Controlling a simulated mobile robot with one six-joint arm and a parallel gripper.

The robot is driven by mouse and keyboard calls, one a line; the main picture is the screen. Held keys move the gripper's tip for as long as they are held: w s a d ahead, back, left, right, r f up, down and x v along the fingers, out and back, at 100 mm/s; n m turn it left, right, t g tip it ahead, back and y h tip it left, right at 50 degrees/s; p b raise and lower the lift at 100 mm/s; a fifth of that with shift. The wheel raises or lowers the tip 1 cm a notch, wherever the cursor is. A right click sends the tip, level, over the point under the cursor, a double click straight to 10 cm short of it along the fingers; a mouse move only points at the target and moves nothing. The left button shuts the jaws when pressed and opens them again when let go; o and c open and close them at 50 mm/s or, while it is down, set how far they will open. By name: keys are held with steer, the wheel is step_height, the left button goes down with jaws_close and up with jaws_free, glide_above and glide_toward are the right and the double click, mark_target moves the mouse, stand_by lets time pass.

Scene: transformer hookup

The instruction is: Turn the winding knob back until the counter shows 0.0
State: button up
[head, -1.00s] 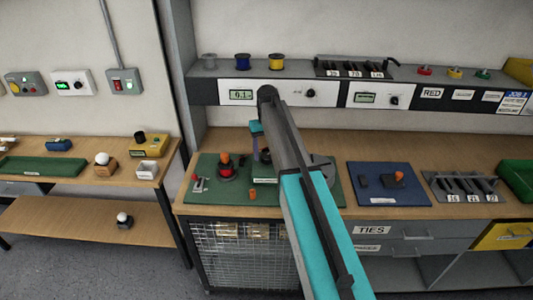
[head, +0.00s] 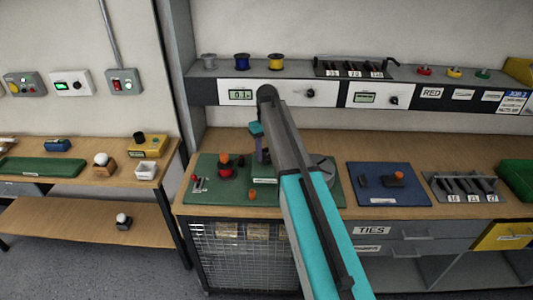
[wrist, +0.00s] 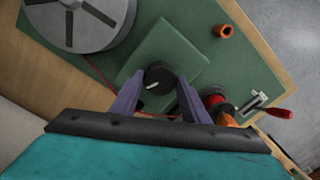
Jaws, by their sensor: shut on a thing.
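The winding knob (wrist: 157,74) is a round black knob with a white pointer mark, on a raised green block in the wrist view. My gripper (wrist: 160,80) has its two purple fingers on either side of the knob, shut on it. In the head view my arm hides the knob. The counter (head: 241,95) is a small lit display on the white panel above the bench, and it appears to read 0.1.
A grey disc (wrist: 80,22) stands beside the knob's block. A red spool (wrist: 214,100), an orange part (wrist: 223,31) and a red-handled lever (wrist: 278,112) are close by on the green board (head: 208,168). A blue board (head: 420,190) lies to the right.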

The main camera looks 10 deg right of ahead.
mark_target(267, 155)
steer(key=shift+n+b, duration=0.35)
steer(key=shift+n, duration=1.95)
steer(key=o, duration=1.1)
steer(key=shift+c, duration=0.2)
steer(key=shift+r, duration=0.1)
step_height(267, 155, up, 14)
steer(key=b, duration=0.3)
steer(key=shift+f+b, duration=0.2)
steer(key=shift+b, duration=0.15)
